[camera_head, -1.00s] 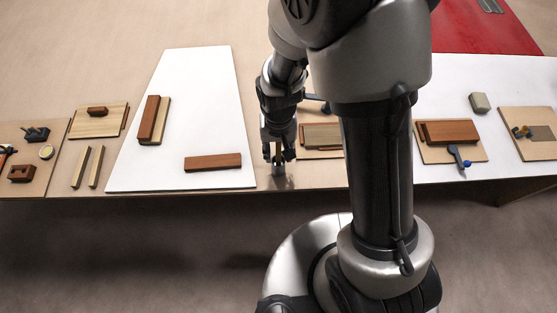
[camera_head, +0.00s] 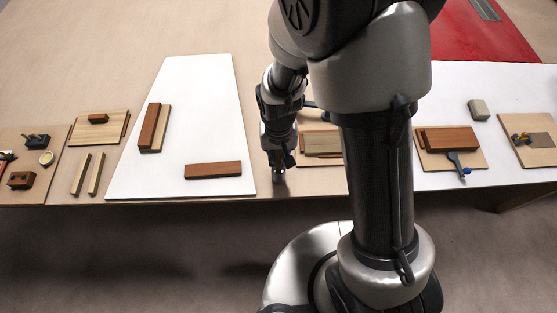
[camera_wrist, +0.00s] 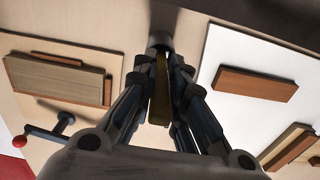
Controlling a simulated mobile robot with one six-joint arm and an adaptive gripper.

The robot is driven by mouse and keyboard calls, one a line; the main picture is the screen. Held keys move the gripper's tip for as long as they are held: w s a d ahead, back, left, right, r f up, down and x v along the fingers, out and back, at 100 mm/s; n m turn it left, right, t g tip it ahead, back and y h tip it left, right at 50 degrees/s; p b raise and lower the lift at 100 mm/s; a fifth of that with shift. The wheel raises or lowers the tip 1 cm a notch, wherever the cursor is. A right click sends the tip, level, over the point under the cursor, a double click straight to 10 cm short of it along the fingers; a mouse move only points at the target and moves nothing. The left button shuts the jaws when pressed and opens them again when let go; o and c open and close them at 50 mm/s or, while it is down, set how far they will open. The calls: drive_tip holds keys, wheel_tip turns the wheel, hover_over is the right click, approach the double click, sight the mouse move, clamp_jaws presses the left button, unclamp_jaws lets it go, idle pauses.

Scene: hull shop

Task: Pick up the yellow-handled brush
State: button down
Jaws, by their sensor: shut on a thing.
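My gripper (camera_head: 280,160) points down at the front edge of the bench, just right of the white board. It is shut on the yellow-handled brush (camera_wrist: 160,90), whose flat dark-yellow handle shows between the two fingers in the wrist view. In the head view the fingers hide most of the handle. A grey cylinder (camera_wrist: 159,41) sits at the handle's far end; it also shows under the fingers in the head view (camera_head: 279,178). I cannot tell whether it is a holder or part of the brush.
The white board (camera_head: 170,180) to the left bears brown wood blocks (camera_head: 213,170). A wooden board with a block (camera_head: 322,142) lies close on the right, with a red-knobbed clamp (camera_wrist: 50,132) beside it. The bench edge is directly in front.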

wheel_tip(320, 180, up, 20)
drive_tip(key=p, duration=0.6)
drive_tip(key=shift+w+f, duration=0.1)
drive_tip(key=shift+f, duration=0.05)
